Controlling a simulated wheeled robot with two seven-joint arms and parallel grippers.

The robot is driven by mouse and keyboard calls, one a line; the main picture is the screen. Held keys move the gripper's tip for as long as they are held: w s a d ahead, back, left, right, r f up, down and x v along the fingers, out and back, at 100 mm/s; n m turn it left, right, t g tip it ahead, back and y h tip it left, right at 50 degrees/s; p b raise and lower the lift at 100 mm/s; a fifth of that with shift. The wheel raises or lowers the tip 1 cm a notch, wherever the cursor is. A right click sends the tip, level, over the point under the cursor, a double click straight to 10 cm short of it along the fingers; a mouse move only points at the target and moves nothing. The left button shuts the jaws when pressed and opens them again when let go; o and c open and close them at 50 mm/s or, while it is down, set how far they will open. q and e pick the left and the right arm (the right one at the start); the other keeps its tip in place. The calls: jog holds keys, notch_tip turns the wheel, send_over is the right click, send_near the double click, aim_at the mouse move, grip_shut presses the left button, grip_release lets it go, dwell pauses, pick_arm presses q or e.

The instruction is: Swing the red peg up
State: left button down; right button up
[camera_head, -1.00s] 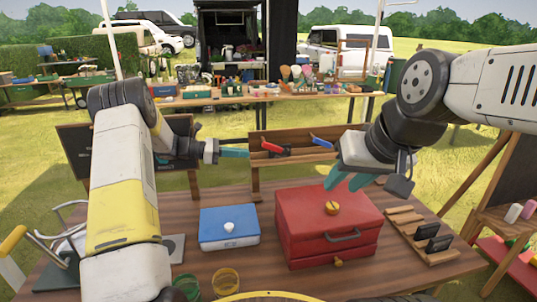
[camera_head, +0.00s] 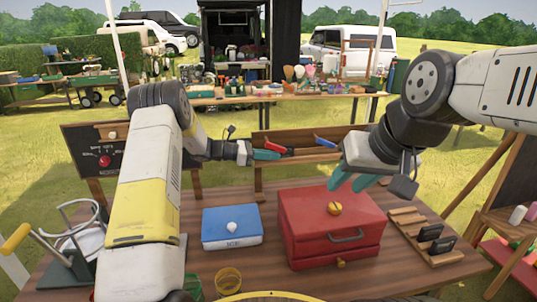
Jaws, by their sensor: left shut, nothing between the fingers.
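The red peg (camera_head: 275,147) is on the wooden rack (camera_head: 300,134) behind the table. It slants down to the right, with a dark part at its lower right end. A blue peg (camera_head: 325,141) slants the same way further right on the rack. My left gripper (camera_head: 267,155) is shut and empty, its teal fingertips at the lower left of the red peg. I cannot tell whether they touch it. My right gripper (camera_head: 352,183) hangs above the red box, its teal fingers apart and empty.
On the table stand a red box (camera_head: 320,240) with a yellow knob, a blue box (camera_head: 232,226), a yellow cup (camera_head: 228,281) and a wooden holder (camera_head: 425,240) with black pieces. A dark board (camera_head: 85,145) with a red knob stands at the left.

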pick_arm(q)
jog(key=shift+w+d+r+t+h, duration=0.15)
jog(key=shift+d+h, duration=0.1)
jog(key=shift+h, duration=0.5)
jog(key=shift+s+d+r+t+h, duration=0.15)
jog(key=shift+d+h, duration=0.1)
jog(key=shift+h, duration=0.5)
jog(key=shift+w+a+f, duration=0.1)
jog(key=v, duration=0.7)
jog(key=shift+a, duration=0.35)
